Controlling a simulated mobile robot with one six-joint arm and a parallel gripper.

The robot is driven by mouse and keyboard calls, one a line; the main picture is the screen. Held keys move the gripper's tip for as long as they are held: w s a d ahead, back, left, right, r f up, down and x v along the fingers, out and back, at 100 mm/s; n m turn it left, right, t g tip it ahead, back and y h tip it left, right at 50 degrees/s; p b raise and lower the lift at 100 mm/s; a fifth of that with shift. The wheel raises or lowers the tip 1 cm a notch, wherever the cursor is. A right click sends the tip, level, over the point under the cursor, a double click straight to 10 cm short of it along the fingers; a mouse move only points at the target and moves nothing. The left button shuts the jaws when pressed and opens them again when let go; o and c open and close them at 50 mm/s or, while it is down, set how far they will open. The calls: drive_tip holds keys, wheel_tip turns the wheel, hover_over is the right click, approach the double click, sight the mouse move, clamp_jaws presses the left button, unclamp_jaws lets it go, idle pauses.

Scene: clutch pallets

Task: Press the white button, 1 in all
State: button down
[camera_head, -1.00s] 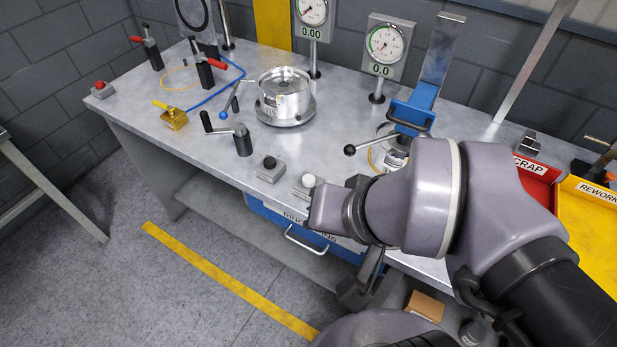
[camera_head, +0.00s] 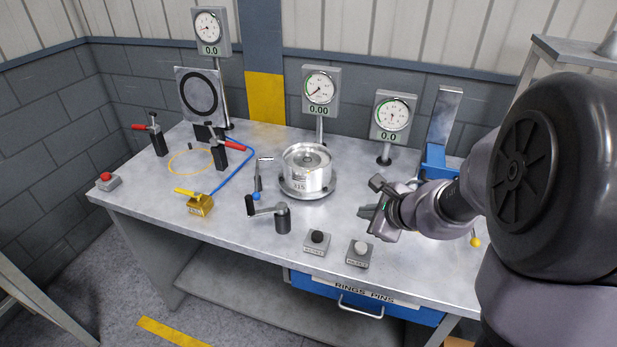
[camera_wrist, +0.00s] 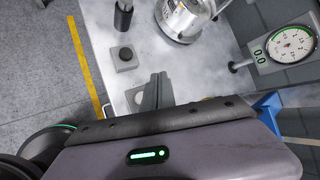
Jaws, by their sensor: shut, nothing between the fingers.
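The white button (camera_head: 360,247) sits on a small grey box near the bench's front edge, above the blue drawer. In the wrist view a small grey block with a pale top (camera_wrist: 136,97), likely its box, is partly hidden by my fingers and gripper body. My gripper (camera_head: 366,213) is shut and empty. In the head view it shows just behind and above the white button, apart from it. My closed fingers (camera_wrist: 158,88) also show in the wrist view.
A black button (camera_head: 317,238) stands left of the white one. A black crank handle (camera_head: 282,217) and a round metal fixture (camera_head: 307,176) stand further back. Dial gauges, such as the right one (camera_head: 392,115), line the rear. The blue drawer (camera_head: 415,312) is below.

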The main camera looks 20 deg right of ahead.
drive_tip(key=shift+d+f+m, duration=0.3)
drive_tip(key=shift+d, duration=0.25)
drive_tip(key=b, duration=0.7)
hover_over(363, 249)
wheel_tip(363, 249, down, 8)
drive_tip(key=shift+r, duration=0.1)
drive_tip(key=shift+f+b, duration=0.4)
drive_tip(key=shift+f, duration=0.1)
idle(1.0)
drive_tip(key=shift+f+b, duration=0.45)
drive_tip(key=shift+b, duration=0.15)
drive_tip(key=shift+f+b, duration=0.55)
drive_tip(key=shift+b, duration=0.1)
idle(0.4)
idle(0.3)
drive_tip(key=shift+r+p, duration=0.8)
drive_tip(key=shift+r, duration=0.2)
